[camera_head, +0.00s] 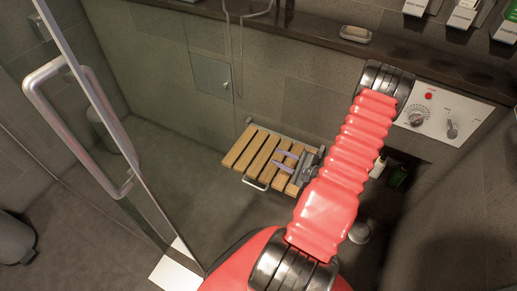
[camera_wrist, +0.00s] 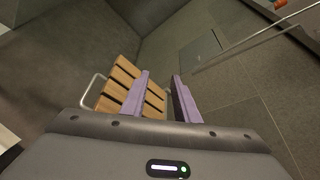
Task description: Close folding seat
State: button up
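The folding seat (camera_head: 252,150) has wooden slats and a metal frame. It is folded down from the shower wall, lying about level, with a metal loop at its front edge. My gripper (camera_head: 287,160) is over the right part of the seat, its purple fingers apart. In the wrist view the seat (camera_wrist: 122,75) shows at the left behind the fingers, and my gripper (camera_wrist: 160,85) is open with nothing between its fingers. I cannot tell whether a finger touches the slats. My gripper and arm hide the seat's right end.
A glass door with a metal handle (camera_head: 35,88) stands open at the left. A control panel (camera_head: 443,114) is on the wall at the right, with bottles (camera_head: 398,176) in a niche below. A dark shelf (camera_head: 300,27) runs above. The floor left of the seat is clear.

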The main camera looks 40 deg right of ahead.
jog(key=shift+v, duration=1.75)
